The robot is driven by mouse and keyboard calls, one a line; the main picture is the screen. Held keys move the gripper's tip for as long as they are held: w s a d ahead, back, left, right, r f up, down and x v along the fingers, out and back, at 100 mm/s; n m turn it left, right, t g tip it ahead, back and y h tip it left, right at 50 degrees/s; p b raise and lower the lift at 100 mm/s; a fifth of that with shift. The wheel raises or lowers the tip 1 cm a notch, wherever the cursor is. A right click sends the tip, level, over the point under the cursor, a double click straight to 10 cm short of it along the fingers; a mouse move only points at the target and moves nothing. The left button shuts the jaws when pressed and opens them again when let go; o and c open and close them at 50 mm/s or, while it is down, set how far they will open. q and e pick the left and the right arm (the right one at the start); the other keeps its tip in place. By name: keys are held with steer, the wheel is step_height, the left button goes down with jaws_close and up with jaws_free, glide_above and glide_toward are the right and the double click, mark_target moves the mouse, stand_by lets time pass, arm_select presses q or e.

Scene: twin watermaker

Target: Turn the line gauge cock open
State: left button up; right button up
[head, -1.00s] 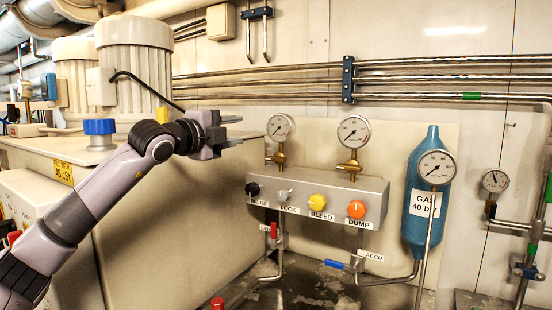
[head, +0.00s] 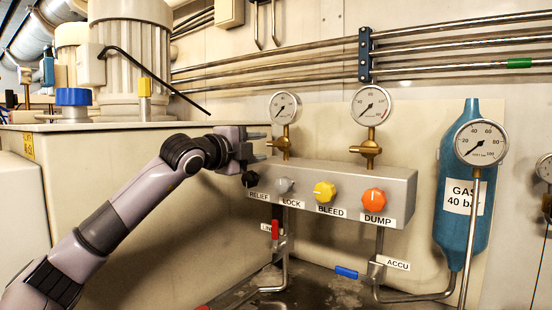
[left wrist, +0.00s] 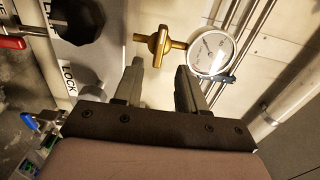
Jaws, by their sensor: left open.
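The left gauge's brass cock (head: 283,143) sits below a round dial gauge (head: 284,107) on top of the grey valve block; I take it as the line gauge cock. My left gripper (head: 263,146) is open just left of this cock, its two fingers pointing at it. In the left wrist view the brass cock (left wrist: 160,45) lies just beyond and between the open fingertips (left wrist: 160,68), with a small gap showing. The gauge (left wrist: 212,52) is to its right. Nothing is held. My right gripper is not in view.
The grey block (head: 393,190) carries black, grey, yellow and orange knobs. A second gauge (head: 371,105) with a brass cock (head: 366,148) stands to the right, then a blue gas bottle (head: 463,225). A large cream cabinet (head: 120,240) stands behind my left arm. Pipes run along the wall.

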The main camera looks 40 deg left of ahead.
mark_target(277, 145)
arm_select(q)
steer(key=w+p, duration=0.1)
steer(key=w, duration=0.1)
steer(key=w+p, duration=0.1)
steer(key=w, duration=0.1)
steer(key=w+p, duration=0.1)
steer(key=w, duration=0.1)
steer(key=shift+a+r+p, duration=0.1)
steer(key=shift+a+p, duration=0.2)
steer(key=shift+p, duration=0.05)
steer(key=shift+w, duration=0.6)
steer(key=shift+a, duration=0.1)
jaws_close()
